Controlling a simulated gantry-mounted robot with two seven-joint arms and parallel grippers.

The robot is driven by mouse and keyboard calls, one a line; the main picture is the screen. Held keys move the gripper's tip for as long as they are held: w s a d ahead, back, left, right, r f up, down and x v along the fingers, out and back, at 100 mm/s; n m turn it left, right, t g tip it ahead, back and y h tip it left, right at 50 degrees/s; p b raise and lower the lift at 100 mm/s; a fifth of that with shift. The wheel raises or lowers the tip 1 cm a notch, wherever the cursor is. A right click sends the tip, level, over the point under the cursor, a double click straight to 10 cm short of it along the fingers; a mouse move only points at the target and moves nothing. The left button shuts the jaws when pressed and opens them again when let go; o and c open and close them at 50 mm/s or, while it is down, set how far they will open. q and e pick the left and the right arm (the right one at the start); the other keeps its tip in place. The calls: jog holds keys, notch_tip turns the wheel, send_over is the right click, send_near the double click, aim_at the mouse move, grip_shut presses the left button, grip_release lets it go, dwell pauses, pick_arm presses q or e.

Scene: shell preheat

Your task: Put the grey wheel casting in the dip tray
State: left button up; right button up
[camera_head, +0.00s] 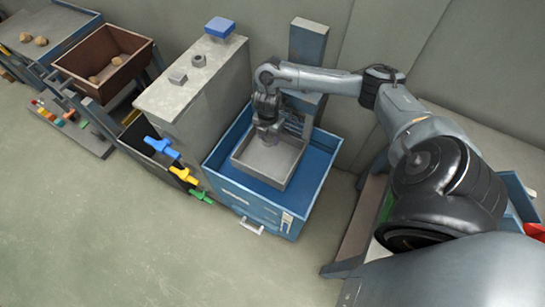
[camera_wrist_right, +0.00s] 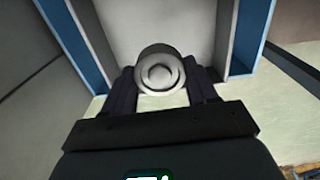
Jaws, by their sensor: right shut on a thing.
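The grey wheel casting (camera_wrist_right: 159,74) is a round pale grey piece with a ringed face. It sits between the two dark fingers of my right gripper (camera_wrist_right: 162,88), which is shut on it. In the head view my right gripper (camera_head: 269,134) points down over the square grey tray (camera_head: 291,169), which looks like the dip tray. The casting is too small to make out there, and I cannot tell how high it is above the tray floor. My left gripper is not in view.
The tray sits in a blue cabinet top (camera_head: 314,178). A grey block-shaped housing (camera_head: 200,90) with a blue piece (camera_head: 220,27) on top stands to its left. Blue, yellow and green handles (camera_head: 183,174) stick out in front. A brown bin (camera_head: 103,58) is at the far left.

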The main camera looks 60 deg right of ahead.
jog(key=b, duration=0.5)
send_over(269, 157)
notch_tip(269, 157, down, 10)
jog(key=shift+s+a, duration=0.1)
notch_tip(269, 157, down, 3)
jog(key=shift+f+b, duration=0.2)
jog(key=shift+b, duration=0.75)
jog(key=shift+f, duration=0.15)
jog(key=o, duration=1.1)
